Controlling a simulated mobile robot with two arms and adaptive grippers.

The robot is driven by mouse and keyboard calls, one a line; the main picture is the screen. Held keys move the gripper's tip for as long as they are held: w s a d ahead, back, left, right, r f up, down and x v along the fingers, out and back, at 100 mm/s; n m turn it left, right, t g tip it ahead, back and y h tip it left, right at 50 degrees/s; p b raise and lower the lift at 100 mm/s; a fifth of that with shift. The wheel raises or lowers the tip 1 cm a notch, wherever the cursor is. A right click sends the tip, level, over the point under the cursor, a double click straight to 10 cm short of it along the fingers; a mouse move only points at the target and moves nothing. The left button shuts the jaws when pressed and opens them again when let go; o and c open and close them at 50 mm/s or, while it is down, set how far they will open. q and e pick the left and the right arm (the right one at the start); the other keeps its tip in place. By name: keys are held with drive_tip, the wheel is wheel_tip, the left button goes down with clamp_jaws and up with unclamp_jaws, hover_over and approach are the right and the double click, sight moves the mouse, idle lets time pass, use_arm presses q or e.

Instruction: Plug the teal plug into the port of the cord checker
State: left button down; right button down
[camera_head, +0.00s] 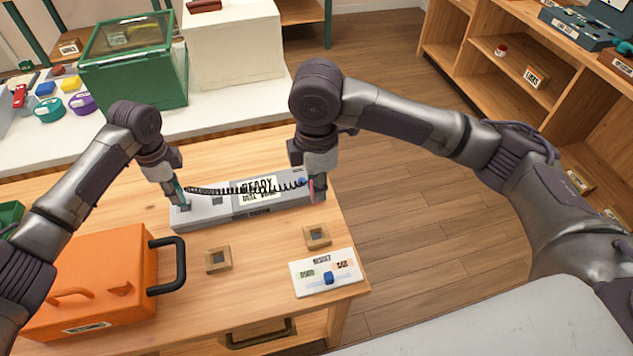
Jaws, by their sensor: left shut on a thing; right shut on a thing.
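The cord checker (215,214) is a long grey box on the wooden table, with a sign reading READY (258,188) on it. My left gripper (176,192) is shut on the teal plug (179,190), at the checker's left end. I cannot tell whether the plug is in a port or just above it. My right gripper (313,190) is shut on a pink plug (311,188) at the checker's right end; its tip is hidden. A black coiled cord (235,190) runs between the two grippers, across the sign.
An orange toolbox (95,270) with a black handle stands at left. Two small square wooden frames (218,260) (317,237) lie in front of the checker. A result card (325,258) with a blue slider (328,278) lies near the table's right corner.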

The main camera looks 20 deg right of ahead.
use_arm(q)
drive_tip(key=shift+f, duration=1.15)
idle(0.4)
drive_tip(key=c, duration=1.4)
unclamp_jaws()
drive_tip(key=o, duration=0.6)
drive_tip(key=shift+c, duration=0.2)
